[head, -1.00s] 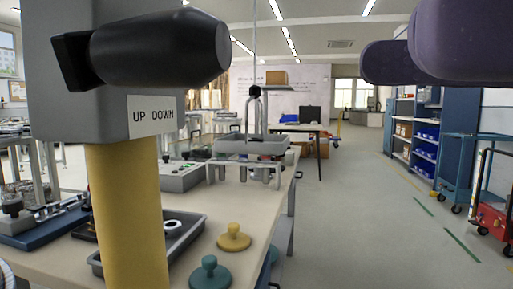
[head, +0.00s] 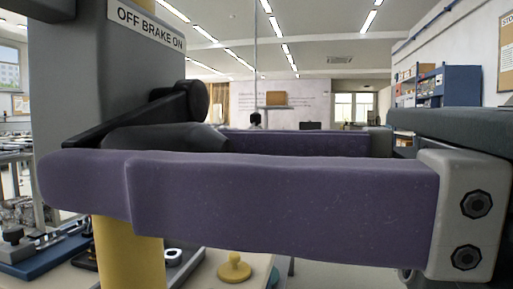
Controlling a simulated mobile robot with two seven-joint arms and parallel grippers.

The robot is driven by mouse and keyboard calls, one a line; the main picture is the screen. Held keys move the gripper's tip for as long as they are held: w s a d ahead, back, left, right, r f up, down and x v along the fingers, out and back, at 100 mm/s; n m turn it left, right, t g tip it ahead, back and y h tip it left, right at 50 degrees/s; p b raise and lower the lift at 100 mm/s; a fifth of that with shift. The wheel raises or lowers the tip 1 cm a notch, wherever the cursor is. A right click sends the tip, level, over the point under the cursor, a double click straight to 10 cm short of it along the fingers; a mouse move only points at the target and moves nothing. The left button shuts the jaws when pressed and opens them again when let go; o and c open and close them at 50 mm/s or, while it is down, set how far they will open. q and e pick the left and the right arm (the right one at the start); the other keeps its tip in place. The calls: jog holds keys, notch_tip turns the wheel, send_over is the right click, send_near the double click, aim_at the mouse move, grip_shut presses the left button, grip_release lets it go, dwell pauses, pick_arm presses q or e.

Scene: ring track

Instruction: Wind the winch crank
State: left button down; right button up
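The winch crank has a black arm (head: 178,108) on the grey winch housing (head: 85,60), and a fat black handle (head: 165,138). My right gripper (head: 145,162) reaches in from the right with two long purple fingers. The near finger crosses in front of the handle and hides its lower part. The far finger shows beyond the handle's end, its tip hidden. The fingers stand well apart, with the handle seen between them; I cannot tell whether either touches it. My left gripper is out of view.
A yellow post (head: 128,262) carries the housing, which bears an "OFF BRAKE ON" label (head: 147,27). Below is a bench with a yellow knobbed disc (head: 234,268). Blue shelves (head: 440,88) stand at the back right.

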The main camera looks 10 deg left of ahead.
grip_shut()
dwell(1.2)
